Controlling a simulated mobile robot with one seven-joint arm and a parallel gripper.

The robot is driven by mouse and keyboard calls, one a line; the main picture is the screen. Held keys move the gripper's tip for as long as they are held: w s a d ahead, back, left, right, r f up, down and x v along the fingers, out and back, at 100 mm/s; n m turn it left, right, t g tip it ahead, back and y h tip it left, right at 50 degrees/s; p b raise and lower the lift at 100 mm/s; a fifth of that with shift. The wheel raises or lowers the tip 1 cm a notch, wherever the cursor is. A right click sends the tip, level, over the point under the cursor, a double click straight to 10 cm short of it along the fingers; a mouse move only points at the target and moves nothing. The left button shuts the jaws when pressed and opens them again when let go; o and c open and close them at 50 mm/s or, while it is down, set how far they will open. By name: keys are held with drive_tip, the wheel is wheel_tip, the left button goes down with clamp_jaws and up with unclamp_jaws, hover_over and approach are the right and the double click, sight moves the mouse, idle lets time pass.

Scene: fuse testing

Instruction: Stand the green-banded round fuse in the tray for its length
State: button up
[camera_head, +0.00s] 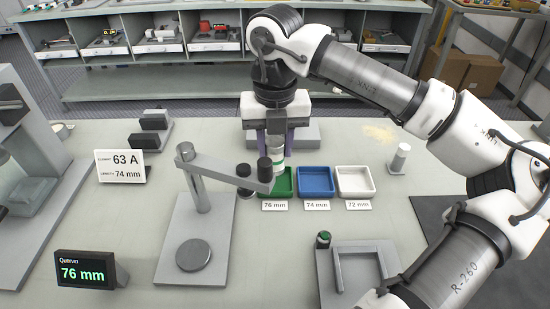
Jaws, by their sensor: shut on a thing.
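My gripper (275,140) is shut on the green-banded round fuse (279,157), a white cylinder held upright. The fuse is at the left part of the green tray (290,186), which has a 76 mm label in front. A black knob on a measuring stand hides part of the fuse's lower end, so I cannot tell whether it touches the tray floor. The blue tray (316,181), labelled 74 mm, and the white tray (355,181), labelled 72 mm, stand to the right and look empty. A display (84,270) reads 76 mm.
The measuring stand (205,215) with its swing arm stands close in front and left of the trays. A card (119,166) reads 63 A, 74 mm. A white cylinder (398,158) stands at right. A grey fixture (354,270) is at front right.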

sight(275, 161)
drive_tip(key=shift+f, duration=2.15)
drive_tip(key=shift+f, duration=0.15)
drive_tip(key=o, duration=1.2)
drive_tip(key=shift+c, duration=0.2)
wheel_tip(275, 161, up, 12)
drive_tip(key=shift+r, duration=0.2)
